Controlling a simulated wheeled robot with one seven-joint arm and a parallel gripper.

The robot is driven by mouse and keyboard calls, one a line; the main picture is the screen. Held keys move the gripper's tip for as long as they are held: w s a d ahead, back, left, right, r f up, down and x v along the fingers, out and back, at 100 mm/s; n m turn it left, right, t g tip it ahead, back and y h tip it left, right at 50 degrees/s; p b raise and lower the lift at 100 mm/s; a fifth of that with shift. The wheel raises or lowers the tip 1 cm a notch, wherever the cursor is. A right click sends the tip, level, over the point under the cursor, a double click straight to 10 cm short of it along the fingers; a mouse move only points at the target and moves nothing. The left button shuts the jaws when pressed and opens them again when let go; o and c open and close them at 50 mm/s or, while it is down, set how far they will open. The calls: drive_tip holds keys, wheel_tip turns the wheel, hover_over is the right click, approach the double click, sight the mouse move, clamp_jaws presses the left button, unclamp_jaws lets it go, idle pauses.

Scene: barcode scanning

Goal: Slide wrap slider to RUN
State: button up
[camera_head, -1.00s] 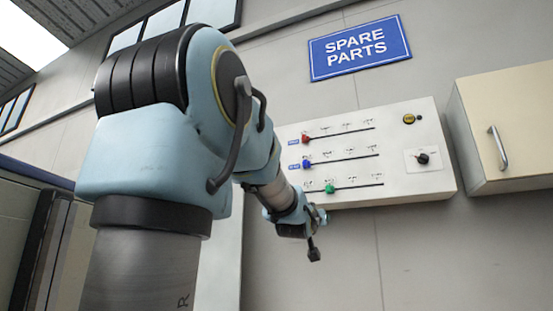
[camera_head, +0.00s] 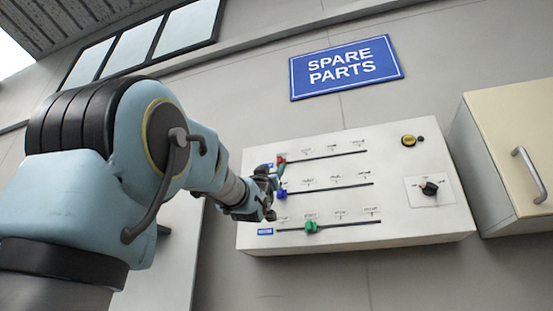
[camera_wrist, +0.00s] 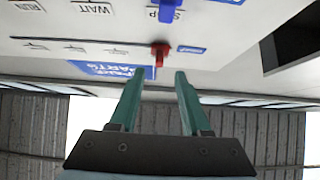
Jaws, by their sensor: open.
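A white wall panel (camera_head: 400,229) carries three slider rows. The red knob (camera_head: 281,160) of the top row and the blue knob (camera_head: 281,195) of the middle row are at their left ends. The green knob (camera_head: 311,226) sits a little right of its row's left end. In the upside-down wrist view, STOP, WAIT and RUN labels line the blue knob's (camera_wrist: 166,10) row, with STOP by the knob. The row names are unreadable, so I cannot tell which is wrap. My gripper (camera_wrist: 160,74) is open and empty, its fingertips short of the red knob (camera_wrist: 160,49).
A yellow button (camera_head: 408,141) and a black rotary switch (camera_head: 429,188) are on the panel's right side. A cream cabinet (camera_head: 510,140) with a handle hangs to its right. A blue SPARE PARTS sign (camera_head: 346,67) is above. The wall below the panel is clear.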

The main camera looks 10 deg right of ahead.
sight(279, 162)
drive_tip(key=p+x, duration=0.3)
drive_tip(key=x, duration=0.3)
drive_tip(key=shift+r, duration=0.1)
drive_tip(key=shift+c, duration=0.4)
clamp_jaws()
idle(0.9)
